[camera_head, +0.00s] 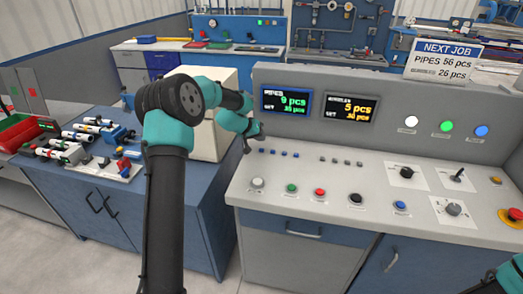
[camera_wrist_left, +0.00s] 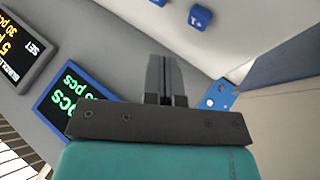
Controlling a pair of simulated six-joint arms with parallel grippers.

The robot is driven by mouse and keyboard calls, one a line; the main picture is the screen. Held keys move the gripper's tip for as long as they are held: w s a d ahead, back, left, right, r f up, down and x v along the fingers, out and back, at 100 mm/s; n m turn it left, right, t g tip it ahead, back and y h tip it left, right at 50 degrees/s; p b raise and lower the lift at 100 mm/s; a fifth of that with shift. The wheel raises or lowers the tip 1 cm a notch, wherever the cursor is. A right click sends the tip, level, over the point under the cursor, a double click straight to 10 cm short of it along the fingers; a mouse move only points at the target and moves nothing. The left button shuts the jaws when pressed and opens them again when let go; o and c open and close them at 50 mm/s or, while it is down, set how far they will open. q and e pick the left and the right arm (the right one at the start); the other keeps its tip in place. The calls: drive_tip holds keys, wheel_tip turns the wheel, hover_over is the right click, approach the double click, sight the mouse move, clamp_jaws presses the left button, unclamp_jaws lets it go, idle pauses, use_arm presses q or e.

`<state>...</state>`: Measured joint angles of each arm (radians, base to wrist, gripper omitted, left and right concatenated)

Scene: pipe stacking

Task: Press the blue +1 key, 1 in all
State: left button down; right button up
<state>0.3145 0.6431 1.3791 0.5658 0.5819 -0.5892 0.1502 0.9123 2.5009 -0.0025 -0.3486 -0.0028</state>
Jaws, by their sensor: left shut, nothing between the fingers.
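The blue +1 key (camera_wrist_left: 199,17) shows near the top of the left wrist view, its label upside down. In the head view, it seems to be the leftmost small blue key (camera_head: 261,151) of a row on the console. My left gripper (camera_head: 247,146) is shut and empty, just left of that row. Its fingers (camera_wrist_left: 164,60) point toward the panel in the left wrist view, below the +1 key and apart from it. I cannot tell the exact height of the tips over the panel.
The pipes display (camera_head: 286,102) reads 9 pcs and the display beside it (camera_head: 351,108) reads 5 pcs. Another blue key (camera_wrist_left: 158,2) lies by the +1 key. Green (camera_head: 291,188) and red (camera_head: 320,193) buttons sit nearer the front. A cream box (camera_head: 207,140) stands left.

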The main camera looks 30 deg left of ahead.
use_arm(q)
drive_tip(key=shift+r, duration=1.35)
